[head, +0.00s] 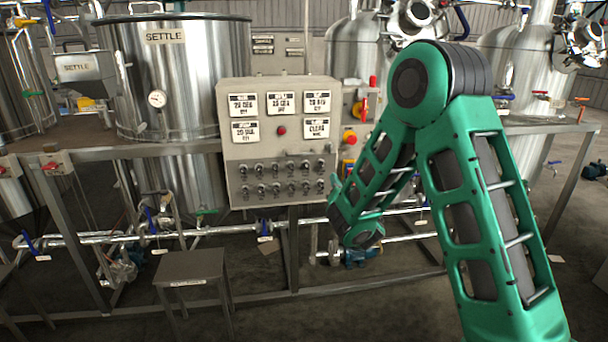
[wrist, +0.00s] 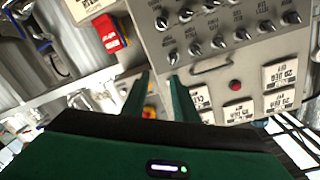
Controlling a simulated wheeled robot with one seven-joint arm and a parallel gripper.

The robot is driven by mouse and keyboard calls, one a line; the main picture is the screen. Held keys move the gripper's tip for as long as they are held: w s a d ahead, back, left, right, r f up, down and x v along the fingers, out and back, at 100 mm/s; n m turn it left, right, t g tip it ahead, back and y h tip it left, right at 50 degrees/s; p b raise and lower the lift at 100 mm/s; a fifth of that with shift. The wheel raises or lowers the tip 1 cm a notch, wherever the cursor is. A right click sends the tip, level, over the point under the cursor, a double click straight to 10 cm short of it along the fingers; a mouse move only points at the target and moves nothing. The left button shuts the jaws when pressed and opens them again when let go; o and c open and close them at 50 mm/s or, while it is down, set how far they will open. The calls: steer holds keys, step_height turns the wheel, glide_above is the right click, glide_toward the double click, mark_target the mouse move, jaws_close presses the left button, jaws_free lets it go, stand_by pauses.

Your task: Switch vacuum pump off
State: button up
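A grey control panel (head: 280,150) stands in the head view, with several white display plates above rows of small switch knobs (head: 275,180). The same panel appears upside down in the wrist view, with silver-tipped knobs (wrist: 220,35), a handle and a red button (wrist: 235,86). Knob labels are too small to read, so I cannot tell which belongs to the vacuum pump. My gripper (wrist: 160,77) is open and empty, its two dark green fingers apart in front of the panel's edge. In the head view my arm covers the area right of the panel, and the fingers are not clear.
A red-and-yellow emergency button (head: 350,137) sits right of the panel. A steel tank (head: 190,80) marked SETTLE stands behind on the left. A grey stool (head: 190,265) stands on the floor at front left. Pipes and a frame rail run below the panel.

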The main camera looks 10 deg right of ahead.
mark_target(322, 165)
steer(key=shift+y, duration=0.5)
steer(key=w+a, duration=0.1)
steer(key=w, duration=0.6)
steer(key=w+a, duration=0.1)
steer(key=w, duration=0.3)
steer(key=shift+a+f, duration=0.15)
steer(key=shift+a, duration=0.2)
